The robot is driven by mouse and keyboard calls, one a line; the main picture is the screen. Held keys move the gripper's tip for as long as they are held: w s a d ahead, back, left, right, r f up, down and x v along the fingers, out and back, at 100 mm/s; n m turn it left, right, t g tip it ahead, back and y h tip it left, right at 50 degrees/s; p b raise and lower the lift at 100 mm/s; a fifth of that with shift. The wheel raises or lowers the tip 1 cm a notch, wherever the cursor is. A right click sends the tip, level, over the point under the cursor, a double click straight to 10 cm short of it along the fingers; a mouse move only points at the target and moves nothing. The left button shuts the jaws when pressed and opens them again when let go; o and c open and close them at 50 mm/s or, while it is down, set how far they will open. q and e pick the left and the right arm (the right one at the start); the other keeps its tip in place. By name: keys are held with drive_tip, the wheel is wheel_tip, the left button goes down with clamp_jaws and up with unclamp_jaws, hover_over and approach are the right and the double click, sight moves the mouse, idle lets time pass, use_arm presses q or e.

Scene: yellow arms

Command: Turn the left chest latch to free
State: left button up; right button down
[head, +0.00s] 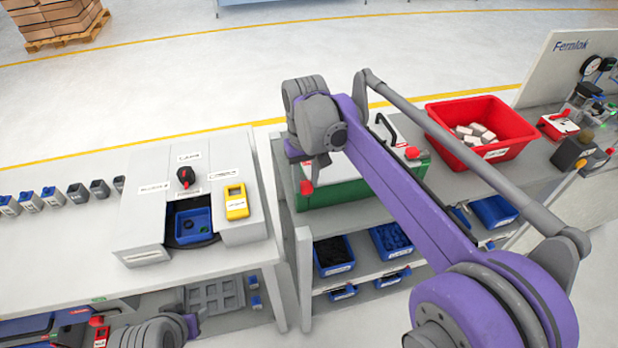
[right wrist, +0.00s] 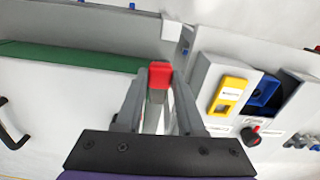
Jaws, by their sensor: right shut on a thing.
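The green chest (head: 345,189) with a pale lid stands on the right-hand bench. Its left latch (head: 307,187) is a red tab at the chest's front left; it also shows in the right wrist view (right wrist: 159,75). The right latch (head: 412,153) is another red tab. My right gripper (right wrist: 159,88) is shut on the left latch, with the red tip showing between its fingers. In the head view my right wrist covers the chest's back left corner. My left gripper (head: 188,326) is at the bottom left, cut by the frame edge; its jaws are unclear.
A red bin (head: 475,115) with pale blocks stands right of the chest. A grey fixture with a blue tray (head: 193,226), a black-and-red knob (head: 186,177) and a yellow box (head: 236,201) is on the left bench. Blue bins (head: 333,256) sit on the shelf below.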

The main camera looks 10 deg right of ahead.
sight(304, 185)
drive_tip(key=shift+a+m, duration=0.2)
drive_tip(key=shift+m, duration=0.3)
drive_tip(key=c, duration=0.5)
unclamp_jaws()
wheel_tip(304, 185, up, 11)
drive_tip(key=shift+f+p, duration=0.1)
drive_tip(key=shift+p, duration=0.35)
